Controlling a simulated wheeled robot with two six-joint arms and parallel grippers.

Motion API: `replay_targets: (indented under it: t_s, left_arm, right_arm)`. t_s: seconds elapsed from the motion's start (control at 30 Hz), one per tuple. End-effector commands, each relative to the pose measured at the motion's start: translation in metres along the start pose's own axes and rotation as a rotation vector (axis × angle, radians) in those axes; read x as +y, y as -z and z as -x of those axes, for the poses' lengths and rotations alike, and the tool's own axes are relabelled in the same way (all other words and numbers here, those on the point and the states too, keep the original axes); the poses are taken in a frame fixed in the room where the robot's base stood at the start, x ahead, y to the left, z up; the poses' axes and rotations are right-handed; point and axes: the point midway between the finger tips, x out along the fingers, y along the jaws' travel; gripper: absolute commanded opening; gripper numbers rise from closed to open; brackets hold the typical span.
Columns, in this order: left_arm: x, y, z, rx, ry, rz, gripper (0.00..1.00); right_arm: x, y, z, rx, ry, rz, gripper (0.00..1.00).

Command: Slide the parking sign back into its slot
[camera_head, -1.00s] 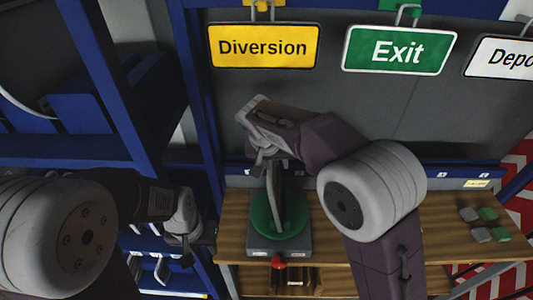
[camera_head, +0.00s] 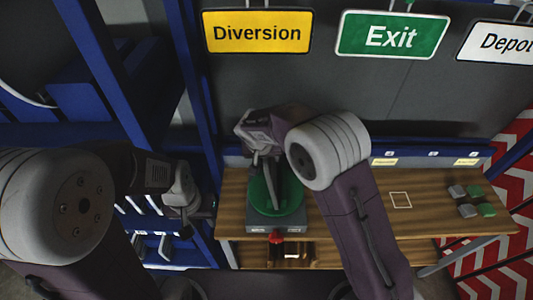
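I cannot pick out a parking sign with certainty. My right gripper (camera_head: 262,155) is above a round green disc (camera_head: 292,196) on a grey base with a red knob at its front. A thin, dark upright piece (camera_head: 272,182) stands over the disc just below this gripper; I cannot tell whether it is held. My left gripper (camera_head: 186,208) hangs in front of the blue rack (camera_head: 205,253) at the lower left, pointing down, and nothing is clearly seen in it. Its finger opening is too small to tell. White-edged slots or panels show in the rack.
Yellow Diversion (camera_head: 257,32), green Exit (camera_head: 392,36) and white Depot (camera_head: 498,42) signs hang at the top. The wooden bench (camera_head: 340,215) has a pale outlined square (camera_head: 400,200) and several small grey and green blocks (camera_head: 471,201). Red-and-white striped panels stand at the right.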

Motion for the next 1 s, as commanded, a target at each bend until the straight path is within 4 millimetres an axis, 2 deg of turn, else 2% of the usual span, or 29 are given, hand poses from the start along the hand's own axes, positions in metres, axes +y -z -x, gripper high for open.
replay_targets:
  t_s: [0.13, 0.27, 0.3, 1.0]
  left_arm:
    - [0.0000, 0.0000, -0.0004, 0.000, 0.000, 0.000, 0.40]
    - [0.0000, 0.0000, -0.0004, 0.000, 0.000, 0.000, 0.40]
    - [0.0000, 0.0000, -0.0004, 0.000, 0.000, 0.000, 0.40]
    - [0.0000, -0.0001, -0.0003, 0.000, 0.000, 0.000, 0.40]
  right_arm:
    - [-0.0001, 0.0000, -0.0001, 0.000, 0.000, 0.000, 0.40]
    - [-0.0001, 0.0000, 0.0001, 0.000, 0.000, 0.000, 0.04]
    - [-0.0002, 0.0000, 0.0001, 0.000, 0.000, 0.000, 0.00]
    - [-0.0001, 0.0003, 0.0006, 0.001, 0.000, 0.001, 0.00]
